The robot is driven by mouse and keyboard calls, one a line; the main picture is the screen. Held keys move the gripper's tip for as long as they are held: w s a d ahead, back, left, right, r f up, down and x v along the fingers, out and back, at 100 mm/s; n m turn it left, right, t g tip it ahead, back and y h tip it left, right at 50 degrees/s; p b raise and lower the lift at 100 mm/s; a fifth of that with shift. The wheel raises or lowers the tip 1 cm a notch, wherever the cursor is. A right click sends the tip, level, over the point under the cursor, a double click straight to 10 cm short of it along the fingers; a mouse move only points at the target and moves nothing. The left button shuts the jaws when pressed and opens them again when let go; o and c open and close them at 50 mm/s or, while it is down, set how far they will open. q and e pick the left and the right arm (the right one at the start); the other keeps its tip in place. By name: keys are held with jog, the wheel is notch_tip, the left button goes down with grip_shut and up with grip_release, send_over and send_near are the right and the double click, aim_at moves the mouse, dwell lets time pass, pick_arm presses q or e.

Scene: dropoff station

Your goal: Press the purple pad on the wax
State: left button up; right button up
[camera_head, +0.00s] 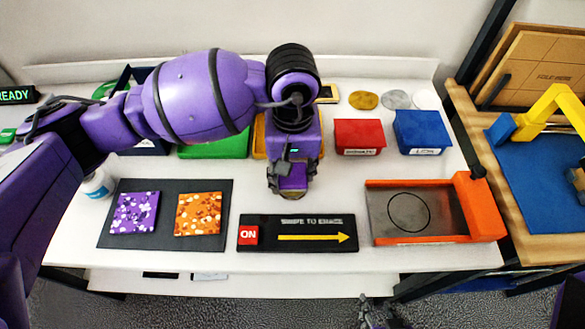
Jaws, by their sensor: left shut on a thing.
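My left gripper (291,183) points down above the table, behind the black sign plate. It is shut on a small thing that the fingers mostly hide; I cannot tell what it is. A square pad speckled purple and white (135,212) lies on the left of a dark mat, to the left of and apart from my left gripper. An orange speckled square (198,213) lies beside it. I cannot tell which thing is the wax. My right gripper (372,314) shows only in part at the bottom edge, and its fingers are unclear.
The black sign plate (297,246) has a red ON square and a yellow arrow. An orange-framed tray (453,227) stands right. Red (359,133) and blue (422,131) bins stand behind, near gold (364,100) and silver (396,99) discs. A white bottle (97,184) stands left.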

pick_arm(q)
jog(key=shift+f, duration=0.2)
pick_arm(e)
jog(key=shift+s+d+f, duration=0.1)
jog(key=shift+s+f, duration=0.15)
jog(key=shift+s, duration=0.2)
pick_arm(q)
jog(key=shift+f+b, duration=0.3)
jog(key=shift+f, duration=0.05)
pick_arm(e)
jog(key=shift+w, duration=0.4)
jog(key=shift+s+f, duration=0.15)
jog(key=shift+s+f, duration=0.25)
jog(key=shift+s, duration=0.3)
pick_arm(q)
jog(key=shift+s+f, duration=0.1)
pick_arm(e)
jog(key=shift+w+r, duration=0.1)
jog(key=shift+w, duration=0.4)
